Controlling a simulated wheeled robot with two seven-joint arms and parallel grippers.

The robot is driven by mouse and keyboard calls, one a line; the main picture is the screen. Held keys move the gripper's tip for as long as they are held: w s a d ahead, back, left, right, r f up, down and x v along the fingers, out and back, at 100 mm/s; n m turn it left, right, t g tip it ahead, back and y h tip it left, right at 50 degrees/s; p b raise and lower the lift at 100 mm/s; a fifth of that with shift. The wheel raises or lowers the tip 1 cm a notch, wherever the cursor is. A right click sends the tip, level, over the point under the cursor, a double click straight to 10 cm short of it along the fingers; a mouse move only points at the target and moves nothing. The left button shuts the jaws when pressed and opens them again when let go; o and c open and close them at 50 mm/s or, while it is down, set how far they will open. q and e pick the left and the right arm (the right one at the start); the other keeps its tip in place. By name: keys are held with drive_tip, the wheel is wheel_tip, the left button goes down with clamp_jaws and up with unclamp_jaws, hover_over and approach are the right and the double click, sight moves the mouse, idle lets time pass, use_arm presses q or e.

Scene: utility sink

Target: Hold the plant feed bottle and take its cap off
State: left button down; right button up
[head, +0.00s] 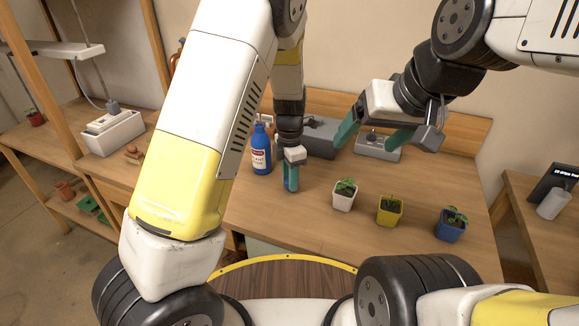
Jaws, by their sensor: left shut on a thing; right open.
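The blue plant feed bottle (262,157), with a red and white label, stands upright on the workbench, left of my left gripper. Its top is small in the picture, and I cannot tell how its cap sits. My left gripper (291,179) points down in front of and to the right of the bottle. It is shut on a narrow blue thing that shows between its teal fingers; I cannot tell what it is. My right gripper (374,134) is open and empty, above the bench at the back right, apart from the bottle.
White (344,196), yellow (389,211) and blue (450,226) pots with seedlings stand in a row on the bench (320,215), right of my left gripper. Grey boxes (318,140) stand at the back. A side table (520,205) is at the right.

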use_arm(q)
drive_tip(key=shift+f, duration=0.8)
drive_tip(key=shift+f, duration=0.1)
drive_tip(key=c, duration=1)
unclamp_jaws()
wheel_tip(320, 180, up, 12)
drive_tip(key=s+a+r+m+t+h, duration=0.1)
drive_tip(key=s+a+r+m+t, duration=0.2)
drive_tip(key=s+a+r+m, duration=0.4)
drive_tip(key=s+a+r+m+t+h, duration=0.1)
drive_tip(key=s+a+r+m+t, duration=0.2)
drive_tip(key=s+a+r+m, duration=0.5)
drive_tip(key=s+r+m, duration=0.1)
drive_tip(key=s+m, duration=0.4)
drive_tip(key=m, duration=0.3)
drive_tip(key=shift+s, duration=0.3)
